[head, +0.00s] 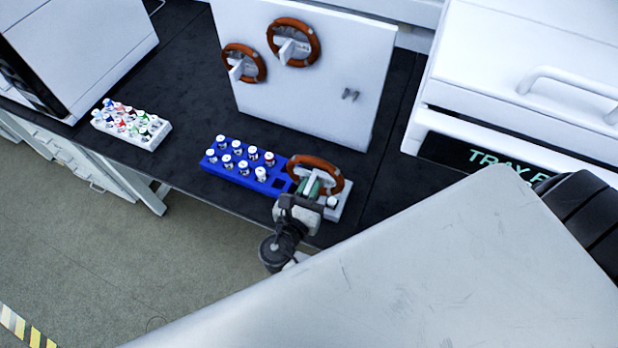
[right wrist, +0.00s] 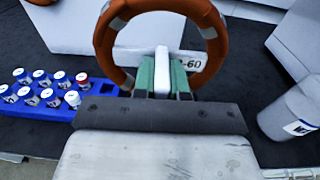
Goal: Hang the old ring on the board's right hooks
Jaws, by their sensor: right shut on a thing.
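An orange-brown ring (head: 333,167) with pale bands is held by its white block in my right gripper (head: 309,186). The right wrist view shows the ring (right wrist: 103,40) standing up, with the white block between the two green fingertips (right wrist: 162,78). The white board (head: 315,95) stands upright behind. Its right hooks (head: 350,95) are a small dark pair, bare. Two similar rings hang on the board's left part, a left one (head: 226,50) and an upper one (head: 314,45). The held ring is in front of the board, apart from the hooks. My left gripper is not in view.
A blue rack (head: 215,166) with several white-capped vials lies left of my right gripper. A white rack of coloured vials (head: 158,140) is further left. White machines flank the dark bench (head: 185,60).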

